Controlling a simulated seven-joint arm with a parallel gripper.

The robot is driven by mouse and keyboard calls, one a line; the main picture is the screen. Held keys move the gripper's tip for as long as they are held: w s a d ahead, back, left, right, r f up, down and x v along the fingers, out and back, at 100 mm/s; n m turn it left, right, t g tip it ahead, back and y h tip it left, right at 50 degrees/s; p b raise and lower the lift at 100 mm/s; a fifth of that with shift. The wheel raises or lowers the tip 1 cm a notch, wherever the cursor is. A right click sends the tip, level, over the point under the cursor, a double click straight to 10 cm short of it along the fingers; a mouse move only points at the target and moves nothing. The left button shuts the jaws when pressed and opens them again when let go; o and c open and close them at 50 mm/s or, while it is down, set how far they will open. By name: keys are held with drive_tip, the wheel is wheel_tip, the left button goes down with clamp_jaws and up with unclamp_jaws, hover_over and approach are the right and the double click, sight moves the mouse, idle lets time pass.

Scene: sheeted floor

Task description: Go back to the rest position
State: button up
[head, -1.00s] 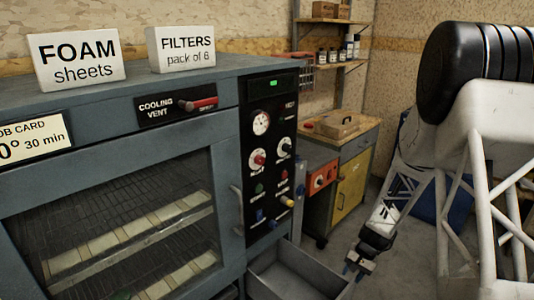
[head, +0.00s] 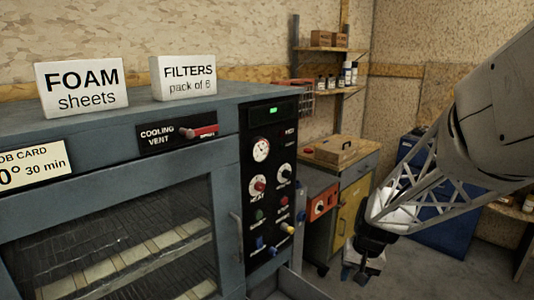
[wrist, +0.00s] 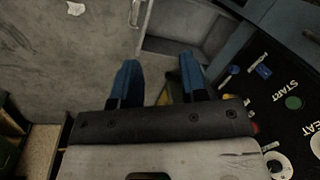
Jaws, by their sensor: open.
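My gripper (head: 362,276) hangs low at the end of my arm, right of the oven's control panel in the head view. In the wrist view its two blue fingers (wrist: 160,82) stand apart with nothing between them. The fingers point toward the grey floor and an open grey drawer (wrist: 183,48). The gripper is clear of the panel, and its tips are small and dark in the head view.
The blue-grey oven (head: 110,190) fills the left, with its control panel (head: 270,180) and glass door. The open drawer (head: 300,286) juts out below. A yellow cabinet (head: 348,210) and a blue box (head: 440,225) stand behind the arm. Grey floor shows at the right.

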drive_tip(key=s+a+r+n+t+h, duration=0.1)
drive_tip(key=s+a+r, duration=0.1)
drive_tip(key=s+r, duration=0.5)
drive_tip(key=s+a+r+n+t+h, duration=0.1)
drive_tip(key=s+r, duration=0.6)
drive_tip(key=s, duration=0.8)
drive_tip(key=shift+a+n, duration=0.4)
drive_tip(key=shift+a, duration=0.15)
